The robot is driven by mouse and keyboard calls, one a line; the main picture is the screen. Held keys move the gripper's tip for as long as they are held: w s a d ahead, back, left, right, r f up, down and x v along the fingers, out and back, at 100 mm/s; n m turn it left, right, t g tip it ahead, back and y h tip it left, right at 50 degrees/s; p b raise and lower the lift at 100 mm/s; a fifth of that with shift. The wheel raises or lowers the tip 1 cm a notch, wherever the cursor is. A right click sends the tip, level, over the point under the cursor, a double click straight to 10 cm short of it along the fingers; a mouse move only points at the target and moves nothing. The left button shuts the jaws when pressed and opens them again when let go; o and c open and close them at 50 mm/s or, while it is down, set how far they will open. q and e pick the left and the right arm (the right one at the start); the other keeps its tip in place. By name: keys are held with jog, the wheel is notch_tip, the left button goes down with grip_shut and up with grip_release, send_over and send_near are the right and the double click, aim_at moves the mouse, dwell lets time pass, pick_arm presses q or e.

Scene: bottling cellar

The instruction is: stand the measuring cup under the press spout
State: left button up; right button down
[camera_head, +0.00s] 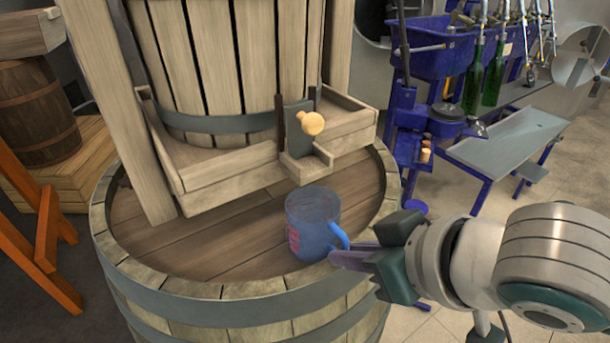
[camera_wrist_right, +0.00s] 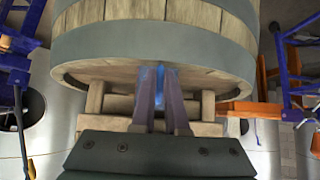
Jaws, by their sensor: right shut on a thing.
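The measuring cup (camera_head: 311,222) is blue, see-through and upright, with red marks on its left side. It is over the front right of the barrel top, in front of and below the press spout (camera_head: 308,163). I cannot tell whether its base touches the wood. My right gripper (camera_head: 346,258) reaches in from the right and is shut on the cup's handle. In the right wrist view a blue strip of the measuring cup (camera_wrist_right: 160,76) shows between the fingers (camera_wrist_right: 162,105). My left gripper is not in view.
The press basket (camera_head: 235,60) and its wooden tray (camera_head: 230,165) stand over the barrel (camera_head: 240,307). A round wooden knob (camera_head: 312,123) juts out above the spout. A blue bottling machine (camera_head: 440,60) with green bottles (camera_head: 494,72) stands to the right. The barrel top's left part is clear.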

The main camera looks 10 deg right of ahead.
jog(key=shift+f, duration=0.15)
jog(key=c, duration=0.9)
grip_release()
jog(key=p+v, duration=0.3)
jog(key=v, duration=0.9)
jog(key=s+d+g+h, duration=0.1)
jog(key=s, duration=0.2)
jog(key=s+f+m+g+h, duration=0.1)
jog(key=s+g, duration=0.1)
jog(key=s, duration=0.2)
jog(key=s+d+f+m+g+h, duration=0.1)
jog(key=s+g, duration=0.1)
jog(key=s, duration=0.1)
jog(key=shift+s+d, duration=0.2)
jog(key=shift+d, duration=0.15)
